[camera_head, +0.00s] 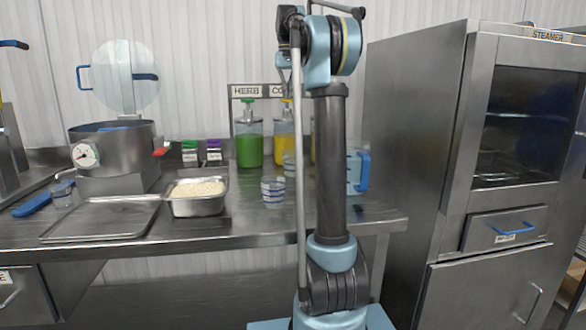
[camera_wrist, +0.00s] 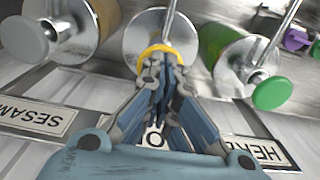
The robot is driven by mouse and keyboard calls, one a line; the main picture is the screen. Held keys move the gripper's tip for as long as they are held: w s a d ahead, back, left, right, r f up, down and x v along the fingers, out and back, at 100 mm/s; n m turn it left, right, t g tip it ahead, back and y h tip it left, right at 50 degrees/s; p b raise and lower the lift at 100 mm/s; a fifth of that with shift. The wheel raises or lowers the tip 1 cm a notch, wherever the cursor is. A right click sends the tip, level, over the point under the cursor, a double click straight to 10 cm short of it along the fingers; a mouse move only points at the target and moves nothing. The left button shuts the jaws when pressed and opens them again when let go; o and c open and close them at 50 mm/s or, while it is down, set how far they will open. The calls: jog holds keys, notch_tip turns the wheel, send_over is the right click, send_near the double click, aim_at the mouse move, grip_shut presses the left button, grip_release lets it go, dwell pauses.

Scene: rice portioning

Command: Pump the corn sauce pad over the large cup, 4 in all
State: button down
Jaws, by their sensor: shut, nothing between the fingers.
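The corn sauce dispenser (camera_head: 284,140) holds yellow sauce and stands on the counter, partly hidden by my arm. In the wrist view its yellow pump pad (camera_wrist: 160,49) shows at the fingertips of my gripper (camera_wrist: 160,65). My gripper is shut and empty, over or against the pad; I cannot tell if it touches or presses it. A clear cup with blue marks (camera_head: 289,164) shows in front of the dispenser, mostly behind my arm; I cannot tell if it is the large cup. My gripper is not clear in the head view.
The green herb dispenser (camera_head: 249,147) stands left of the corn one. The sesame dispenser (camera_wrist: 75,30) is at the other side. A stack of clear cups (camera_head: 273,191), a rice pan (camera_head: 197,207) and a blue-handled jug (camera_head: 358,172) stand on the counter. The steamer (camera_head: 450,150) is right.

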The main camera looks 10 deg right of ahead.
jog(key=shift+f, duration=1.05)
jog(key=shift+r, duration=2)
jog(key=shift+f, duration=0.2)
jog(key=shift+f, duration=0.7)
